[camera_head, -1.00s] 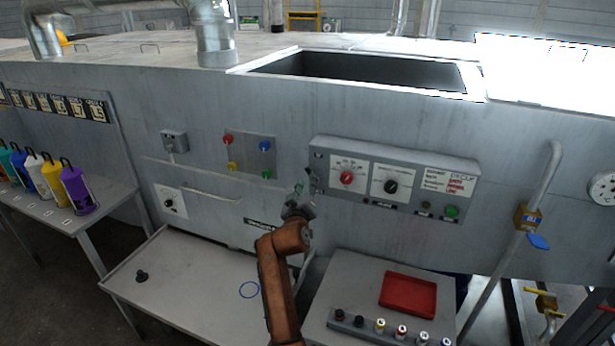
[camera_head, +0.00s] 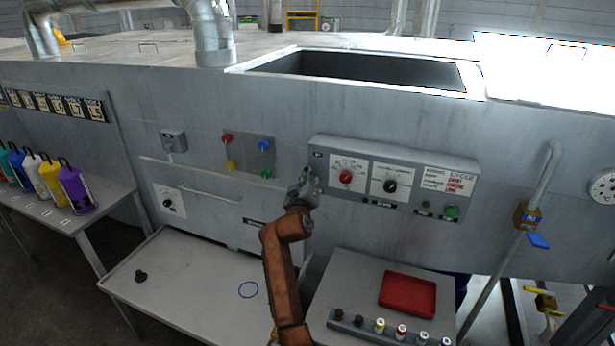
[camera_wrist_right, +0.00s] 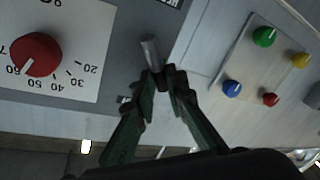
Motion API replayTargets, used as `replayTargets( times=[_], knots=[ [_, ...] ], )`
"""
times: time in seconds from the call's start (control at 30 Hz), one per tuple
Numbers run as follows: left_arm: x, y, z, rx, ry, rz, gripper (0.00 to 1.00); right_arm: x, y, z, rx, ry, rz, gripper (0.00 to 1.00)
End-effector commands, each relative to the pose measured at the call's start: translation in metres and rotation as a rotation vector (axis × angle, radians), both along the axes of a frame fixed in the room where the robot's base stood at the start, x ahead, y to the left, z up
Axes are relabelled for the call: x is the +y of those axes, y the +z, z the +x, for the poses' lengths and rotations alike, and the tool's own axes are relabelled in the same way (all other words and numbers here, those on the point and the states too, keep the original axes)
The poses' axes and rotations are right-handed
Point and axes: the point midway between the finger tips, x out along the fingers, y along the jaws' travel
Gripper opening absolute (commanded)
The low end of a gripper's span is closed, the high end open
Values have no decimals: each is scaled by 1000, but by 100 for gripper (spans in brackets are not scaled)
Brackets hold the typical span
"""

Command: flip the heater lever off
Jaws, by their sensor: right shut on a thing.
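The heater lever (camera_wrist_right: 150,52) is a short grey rounded bar on the grey control panel, seen in the right wrist view. My right gripper (camera_wrist_right: 163,78) has its dark green fingers closed together on the lever's near part, and the lever's rounded end sticks out past the fingertips. In the head view my right gripper (camera_head: 306,183) is at the left end of the control panel (camera_head: 412,158) and mostly covers the lever. My left gripper is not in view.
Beside the lever are a red knob (camera_head: 346,177) and a black knob (camera_head: 390,186).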

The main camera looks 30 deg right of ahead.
Motion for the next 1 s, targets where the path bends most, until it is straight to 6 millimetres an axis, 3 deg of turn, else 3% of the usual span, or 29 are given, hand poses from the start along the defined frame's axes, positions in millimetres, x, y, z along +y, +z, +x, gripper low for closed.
replayTargets(
  times=[0.53, 1.0],
  knots=[
    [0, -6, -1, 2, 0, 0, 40, 0, -2, -1, -31, 0, 22, 0],
    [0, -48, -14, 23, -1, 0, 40, -7, -3, -9, -287, 1, 206, 0]
  ],
)
